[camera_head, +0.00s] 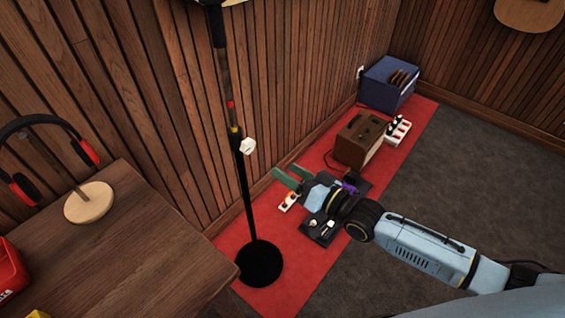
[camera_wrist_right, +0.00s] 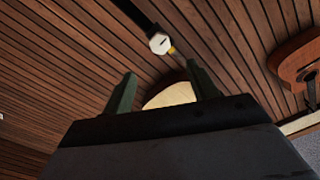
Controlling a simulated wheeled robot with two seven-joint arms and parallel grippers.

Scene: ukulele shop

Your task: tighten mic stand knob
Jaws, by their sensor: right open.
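The mic stand (camera_head: 242,185) stands upright on a round black base (camera_head: 260,264) by the slatted wall. Its white knob (camera_head: 248,146) sticks out on the right side of the pole, below small yellow and red parts. In the right wrist view the white knob (camera_wrist_right: 160,43) is ahead of the jaws, above the gap between the fingertips. My right gripper (camera_head: 286,174) has green fingers, is open and empty, and is to the right of the pole and lower in the picture than the knob, apart from it. Its two fingers (camera_wrist_right: 160,80) also show spread in the wrist view. My left gripper is not in view.
A wooden table (camera_head: 130,240) with a headphone stand (camera_head: 90,202) and headphones (camera_head: 85,150) is at left. On the red mat (camera_head: 225,240) are pedals (camera_head: 320,228), a brown amp (camera_head: 358,138) and a blue case (camera_head: 388,82). Grey floor is free at right.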

